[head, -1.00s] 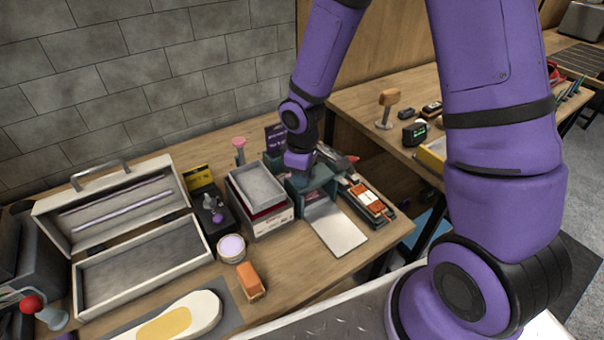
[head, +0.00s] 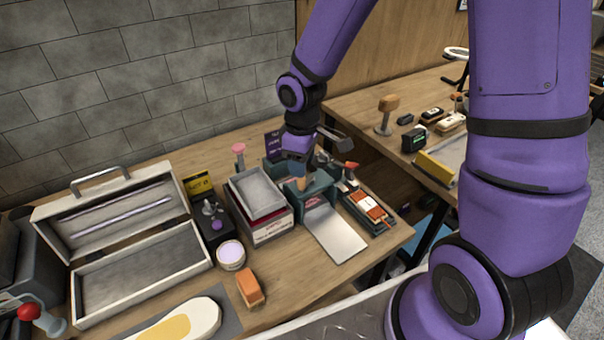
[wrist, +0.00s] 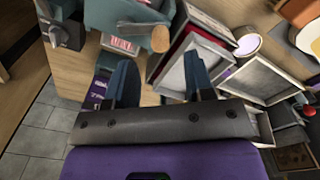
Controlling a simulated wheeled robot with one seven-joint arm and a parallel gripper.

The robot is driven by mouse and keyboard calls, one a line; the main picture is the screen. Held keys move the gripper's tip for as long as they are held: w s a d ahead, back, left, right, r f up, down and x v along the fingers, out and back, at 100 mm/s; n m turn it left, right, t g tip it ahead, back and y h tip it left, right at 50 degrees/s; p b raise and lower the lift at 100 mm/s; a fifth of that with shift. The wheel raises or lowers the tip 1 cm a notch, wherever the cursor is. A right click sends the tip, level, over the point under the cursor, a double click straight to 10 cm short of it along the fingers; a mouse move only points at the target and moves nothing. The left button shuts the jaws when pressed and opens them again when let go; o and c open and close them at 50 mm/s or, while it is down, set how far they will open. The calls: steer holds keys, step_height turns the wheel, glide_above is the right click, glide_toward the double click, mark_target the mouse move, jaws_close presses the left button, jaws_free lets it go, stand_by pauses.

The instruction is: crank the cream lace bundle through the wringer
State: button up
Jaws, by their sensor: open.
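The teal wringer (head: 318,188) stands on the bench behind a pale flat plate (head: 335,232). It also shows at the top of the wrist view (wrist: 128,14), with a round wooden grip (wrist: 160,39) on its near side that looks like the crank handle. My gripper (wrist: 160,62) is open, with its two blue fingers apart and nothing between them. The wooden grip lies just beyond the gap between the fingertips. In the head view my wrist is above the wringer and hides part of it. I cannot make out the cream lace bundle.
Stacked trays (head: 258,190) stand close left of the wringer. An orange-and-white block (head: 366,208) lies to its right. A pink-topped post (head: 238,152) stands behind the trays. An open case (head: 140,268), a round tub (head: 231,254) and an orange brush (head: 249,287) are farther left.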

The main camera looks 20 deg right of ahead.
steer(key=shift+r, duration=2.2)
steer(key=shift+s+r, duration=0.1)
steer(key=shift+r, duration=0.15)
steer(key=s+d+r+m+t, duration=0.2)
steer(key=s+d+r+m, duration=0.2)
steer(key=s+r, duration=0.6)
steer(key=s+d+r+m+t, duration=0.3)
steer(key=s+d+r+m, duration=0.2)
steer(key=s+r, duration=0.4)
steer(key=shift+s+d+r+m, duration=0.3)
steer(key=shift+s+r, duration=0.1)
steer(key=shift+r, duration=0.85)
steer(key=shift+w, duration=0.1)
